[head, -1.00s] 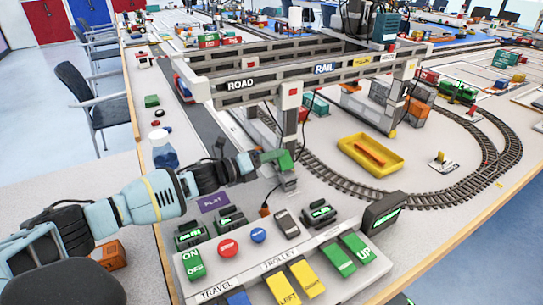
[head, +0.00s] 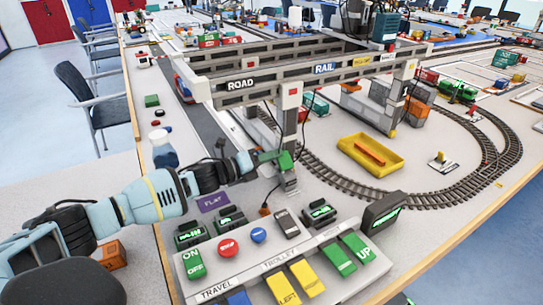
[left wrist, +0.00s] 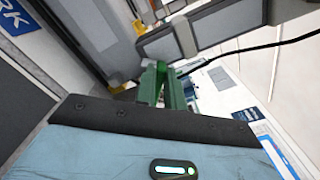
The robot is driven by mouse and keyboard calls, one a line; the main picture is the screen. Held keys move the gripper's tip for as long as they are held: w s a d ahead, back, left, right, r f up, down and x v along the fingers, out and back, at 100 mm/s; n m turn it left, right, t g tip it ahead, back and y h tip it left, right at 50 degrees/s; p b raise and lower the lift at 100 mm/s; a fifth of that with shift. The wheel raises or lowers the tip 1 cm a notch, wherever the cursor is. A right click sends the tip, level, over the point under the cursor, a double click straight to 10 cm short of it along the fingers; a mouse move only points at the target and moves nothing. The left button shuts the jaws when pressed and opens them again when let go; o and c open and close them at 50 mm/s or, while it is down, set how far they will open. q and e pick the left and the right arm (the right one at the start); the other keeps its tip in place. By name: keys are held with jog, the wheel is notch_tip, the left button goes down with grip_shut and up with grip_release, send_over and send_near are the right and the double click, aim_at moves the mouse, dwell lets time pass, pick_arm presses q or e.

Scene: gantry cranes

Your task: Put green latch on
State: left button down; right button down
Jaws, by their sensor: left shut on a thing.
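The green latch (head: 285,160) is at the tip of my left gripper (head: 266,158), beside the lower part of the near grey crane leg (head: 289,132). My left gripper is shut on it. In the left wrist view, the green latch (left wrist: 176,94) stands up beyond the dark edge of my wrist, close to a grey crane beam (left wrist: 205,28). I cannot tell whether the latch touches the crane leg. My fingertips are mostly hidden. My right gripper is not in view.
A control panel (head: 213,292) with coloured buttons stands at the front. A clear blue bottle (head: 164,152) is left of my left gripper. A yellow tray (head: 352,152) with an orange bar lies right of the crane, inside the curved track (head: 430,202).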

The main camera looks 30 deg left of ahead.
pick_arm(q)
jog(key=n, duration=0.1)
jog(key=f+n, duration=0.1)
jog(key=n, duration=0.1)
jog(key=a+n, duration=0.1)
jog(key=shift+w+f, duration=0.3)
jog(key=shift+f, duration=0.1)
jog(key=shift+w+a+f+n, duration=0.1)
jog(key=shift+f+n, duration=0.15)
jog(key=shift+n, duration=0.4)
jog(key=shift+s+a+f+n, duration=0.1)
jog(key=shift+f+n, duration=0.2)
jog(key=shift+n, duration=0.3)
jog(key=shift+w+a+f+n, duration=0.1)
jog(key=shift+f+n, duration=0.15)
jog(key=shift+n, duration=0.4)
jog(key=c, duration=1.5)
grip_release()
jog(key=shift+f, duration=0.2)
